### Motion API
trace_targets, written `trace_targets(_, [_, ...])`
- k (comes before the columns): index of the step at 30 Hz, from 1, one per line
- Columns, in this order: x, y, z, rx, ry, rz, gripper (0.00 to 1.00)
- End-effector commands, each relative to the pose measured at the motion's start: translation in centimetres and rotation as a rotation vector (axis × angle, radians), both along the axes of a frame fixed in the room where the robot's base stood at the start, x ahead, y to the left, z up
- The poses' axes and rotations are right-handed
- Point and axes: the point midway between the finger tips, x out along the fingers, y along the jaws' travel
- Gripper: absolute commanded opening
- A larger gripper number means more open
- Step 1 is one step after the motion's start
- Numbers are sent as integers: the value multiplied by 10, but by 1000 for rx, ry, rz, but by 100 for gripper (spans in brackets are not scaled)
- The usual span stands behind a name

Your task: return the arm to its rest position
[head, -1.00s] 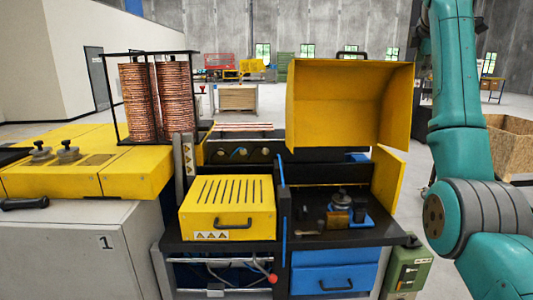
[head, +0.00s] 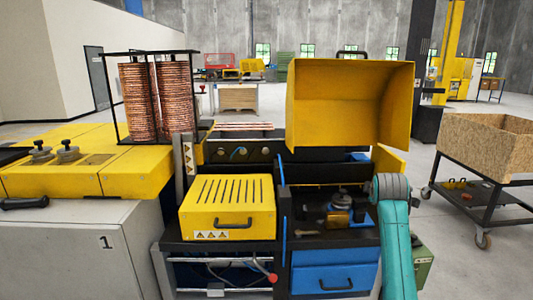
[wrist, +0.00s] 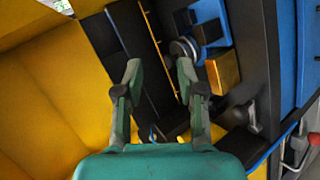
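My gripper (wrist: 158,75) shows in the wrist view with its two fingers apart and nothing between them. Past the fingertips are the machine's dark work bay and a round metal part (wrist: 184,48) beside a brass-coloured block (wrist: 222,72). In the head view my teal arm (head: 396,245) stands in front of the right side of the machine; my gripper itself is not visible there. The machine's yellow hood (head: 345,100) is raised above the bay, and the metal fixture (head: 341,201) sits in the bay.
A yellow slotted cover (head: 228,205) is left of the bay. Copper coils (head: 157,100) stand in a black frame at the left. A wooden crate (head: 490,148) rests on a wheeled cart (head: 470,200) at the right. Open floor lies between the machine and the cart.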

Motion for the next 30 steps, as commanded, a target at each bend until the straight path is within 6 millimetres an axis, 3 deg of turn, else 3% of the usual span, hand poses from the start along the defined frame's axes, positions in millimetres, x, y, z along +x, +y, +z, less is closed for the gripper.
trace_targets(1, [-6,5,-24,16,-2,-2,39])
trace_targets(3, [-14,10,-50,39,-17,-7,39])
trace_targets(12, [-61,34,-153,144,-76,-34,39])
trace_targets(21, [-127,60,-239,257,-132,-57,39])
trace_targets(30, [-208,84,-306,375,-182,-83,39])
